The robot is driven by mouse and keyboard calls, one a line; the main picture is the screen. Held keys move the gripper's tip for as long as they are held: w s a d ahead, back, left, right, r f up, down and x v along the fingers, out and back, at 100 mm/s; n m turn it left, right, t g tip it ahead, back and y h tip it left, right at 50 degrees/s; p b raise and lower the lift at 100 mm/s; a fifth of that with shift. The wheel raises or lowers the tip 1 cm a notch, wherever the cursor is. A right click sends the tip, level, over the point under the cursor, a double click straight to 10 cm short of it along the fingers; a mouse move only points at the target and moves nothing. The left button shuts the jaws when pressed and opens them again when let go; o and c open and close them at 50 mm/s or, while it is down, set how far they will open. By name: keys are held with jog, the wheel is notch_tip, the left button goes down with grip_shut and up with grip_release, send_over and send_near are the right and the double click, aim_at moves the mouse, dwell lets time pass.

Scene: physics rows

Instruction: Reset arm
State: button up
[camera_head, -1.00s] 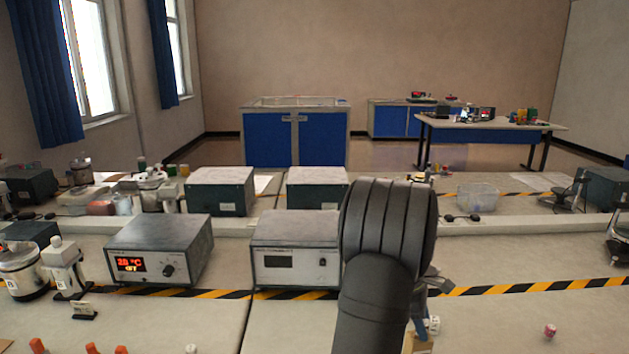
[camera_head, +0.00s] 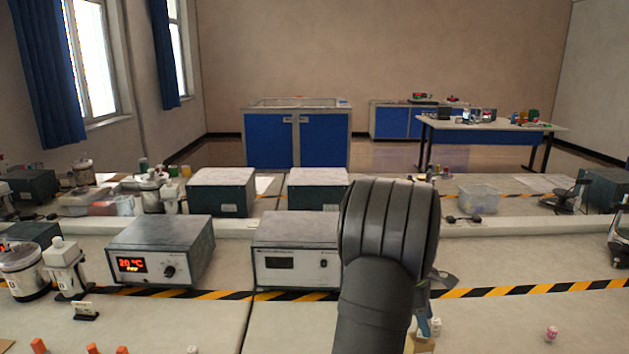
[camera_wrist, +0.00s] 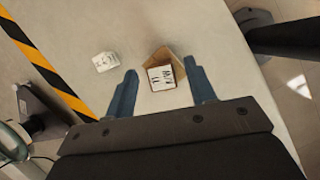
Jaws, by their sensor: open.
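My gripper (camera_wrist: 160,92) shows in the wrist view with its two blue-grey fingers apart. Between and beyond the fingertips is a small white block with dark markings (camera_wrist: 161,78), on or in a brown box-like piece (camera_wrist: 178,62). I cannot tell whether the fingers touch either one; the gap looks empty. In the head view my dark arm hides most of the gripper, and only a bit of it shows at the arm's right side. A white marked block (camera_head: 436,326) and a brown piece (camera_head: 420,345) show just below it.
Another white block (camera_wrist: 106,62) lies left of the fingers in the wrist view. A temperature box with red digits (camera_head: 160,250) and a grey-white instrument (camera_head: 295,252) stand left of my arm. A small pink-white object (camera_head: 551,334) lies at the right, with bare bench around it.

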notch_tip(320, 180, down, 2)
jog(key=shift+a, duration=0.1)
jog(key=v, duration=1.2)
jog(key=x, duration=1.2)
jog(key=shift+f, duration=0.1)
jog(key=r, duration=0.4)
jog(key=shift+s+d+r, duration=0.15)
jog(key=shift+d+r, duration=0.05)
jog(key=shift+r, duration=0.1)
jog(key=s+d+r, duration=0.6)
jog(key=s+r, duration=0.1)
jog(key=s, duration=0.3)
jog(key=w+d+f+n, duration=0.1)
jog(key=w+d+f, duration=0.2)
jog(key=d, duration=0.5)
jog(key=w+d+f+n+t, duration=0.1)
jog(key=w+d+f, duration=0.25)
jog(key=d, duration=0.35)
jog(key=w+d+f+n, duration=0.1)
jog(key=w+d+f, duration=0.25)
jog(key=d, duration=0.45)
jog(key=w+f, duration=0.1)
jog(key=w+a+f, duration=0.1)
jog(key=w+f, duration=0.1)
jog(key=shift+w, duration=0.25)
